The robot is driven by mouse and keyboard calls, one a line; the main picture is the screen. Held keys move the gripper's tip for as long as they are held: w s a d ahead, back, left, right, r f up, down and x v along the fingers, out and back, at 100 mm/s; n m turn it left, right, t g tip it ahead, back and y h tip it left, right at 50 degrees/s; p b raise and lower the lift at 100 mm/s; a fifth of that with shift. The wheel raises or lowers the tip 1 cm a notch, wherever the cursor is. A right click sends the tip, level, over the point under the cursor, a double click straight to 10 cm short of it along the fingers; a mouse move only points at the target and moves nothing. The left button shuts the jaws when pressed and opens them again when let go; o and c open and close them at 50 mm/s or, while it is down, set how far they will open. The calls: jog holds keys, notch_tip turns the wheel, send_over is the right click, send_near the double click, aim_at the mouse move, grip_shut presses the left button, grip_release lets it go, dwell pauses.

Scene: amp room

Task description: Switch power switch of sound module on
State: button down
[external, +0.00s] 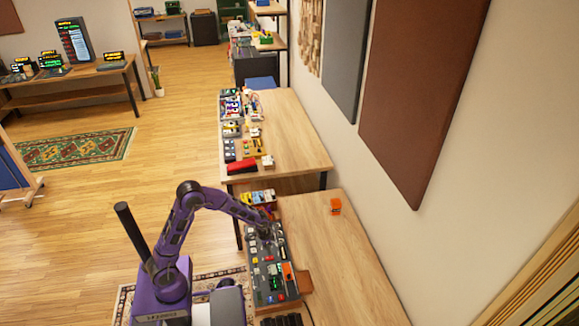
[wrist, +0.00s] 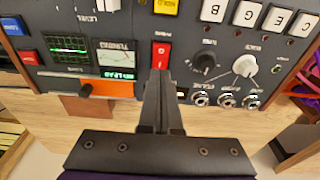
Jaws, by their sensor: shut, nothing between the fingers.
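The sound module is a long dark panel (external: 258,272) on the near wooden table, and its face fills the top of the wrist view (wrist: 210,88). A red rocker switch (wrist: 161,52) with a white mark sits in the middle of that face. My gripper (wrist: 158,76) is shut and empty. Its fingertips are at the lower edge of the red switch and hide that part; I cannot tell whether they touch it. In the external view my gripper (external: 267,229) is over the far part of the module.
Around the switch are a green-trace screen (wrist: 68,53), a meter (wrist: 117,58), an orange bar (wrist: 110,89), knobs (wrist: 244,65) and metal jacks (wrist: 200,99). An orange object (external: 336,206) stands on the table to the right. The table's right side is mostly clear.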

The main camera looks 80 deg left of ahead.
aim_at(272, 257)
notch_tip(272, 257, up, 11)
jog(key=w, duration=0.1)
jog(key=shift+f+p, duration=0.2)
jog(key=shift+p, duration=0.2)
jog(key=shift+w, duration=0.1)
